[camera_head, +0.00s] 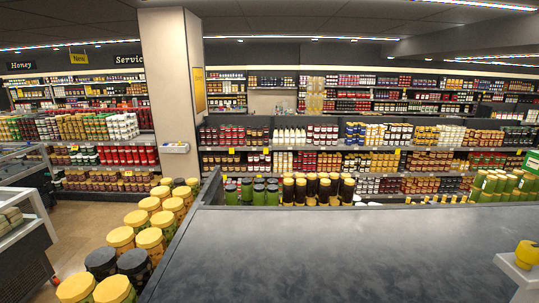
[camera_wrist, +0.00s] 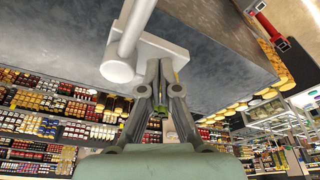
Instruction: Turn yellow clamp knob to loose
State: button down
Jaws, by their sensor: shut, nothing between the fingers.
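The yellow knob (camera_head: 526,253) sits on a pale grey plate (camera_head: 515,272) at the right edge of the head view, cut off by the frame. No yellow knob can be made out in the wrist view. My gripper (camera_wrist: 163,66) is in the wrist view only, its fingers drawn together with nothing seen held. Its tips overlap a pale grey fixture (camera_wrist: 178,48) with a round bar end (camera_wrist: 117,71) left of the fingers. I cannot tell whether the tips touch the fixture. The knob's marking or setting is not readable.
A dark grey counter (camera_head: 330,250) fills the front, with its top clear. Yellow-lidded jars (camera_head: 135,220) line its left side. Stocked shelves (camera_head: 350,135) and a pillar (camera_head: 170,90) stand behind. A red item (camera_wrist: 268,27) lies near the upper right in the wrist view.

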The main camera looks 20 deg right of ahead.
notch_tip(320, 180, up, 6)
jog(key=p, duration=0.6)
jog(key=w+a+f+t+h, duration=0.1)
jog(key=w+a+f, duration=0.15)
jog(key=w, duration=0.35)
jog(key=w+a+f+t+h, duration=0.1)
jog(key=w+f, duration=0.3)
jog(key=w, duration=0.3)
jog(key=w+a+f+t+h, duration=0.1)
jog(key=w+a+f, duration=0.15)
jog(key=w, duration=0.35)
jog(key=w+a+f+m+t, duration=0.15)
jog(key=w+a+f, duration=0.3)
jog(key=a, duration=0.45)
jog(key=w+a+f+t, duration=0.3)
jog(key=w+a, duration=0.3)
jog(key=a, duration=0.4)
jog(key=s+a+m+t+y, duration=0.1)
jog(key=s+a+t, duration=0.3)
jog(key=a, duration=0.8)
jog(key=s+a+t+y, duration=0.1)
jog(key=s+a+t, duration=0.1)
jog(key=s+a, duration=0.75)
jog(key=s+a+f+g, duration=0.3)
jog(key=s+f, duration=0.6)
jog(key=shift+a+f+g, duration=0.15)
jog(key=shift+f+g, duration=0.05)
jog(key=shift+g, duration=0.15)
